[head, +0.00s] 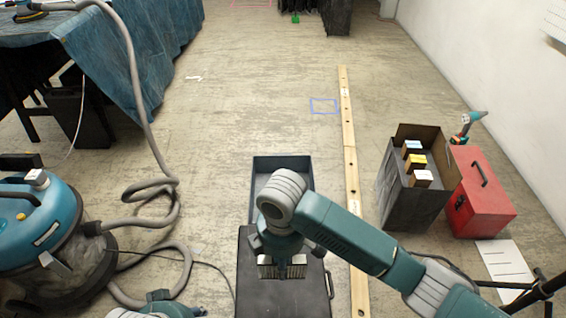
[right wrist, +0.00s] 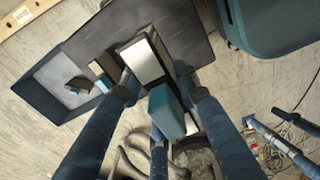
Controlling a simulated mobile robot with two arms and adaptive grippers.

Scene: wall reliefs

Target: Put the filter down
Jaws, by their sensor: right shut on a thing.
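My right gripper (head: 282,262) comes in from the right and points down over a dark flat panel (head: 255,295). It is shut on the filter (head: 282,271), a pale, ribbed block with a dark edge. In the right wrist view the filter (right wrist: 145,62) is a block with a pale face between my fingers (right wrist: 158,82). I cannot tell whether its underside touches the panel. Part of my left arm shows at the bottom edge of the head view; its fingers are out of sight.
An open blue-grey tray (head: 253,185) adjoins the panel's far end, partly hidden by my arm. A long wooden strip (head: 350,160) runs to its right. Beyond stand a grey bin (head: 400,200) with boxes and a red toolbox (head: 480,195). A vacuum (head: 40,220) and hose are left.

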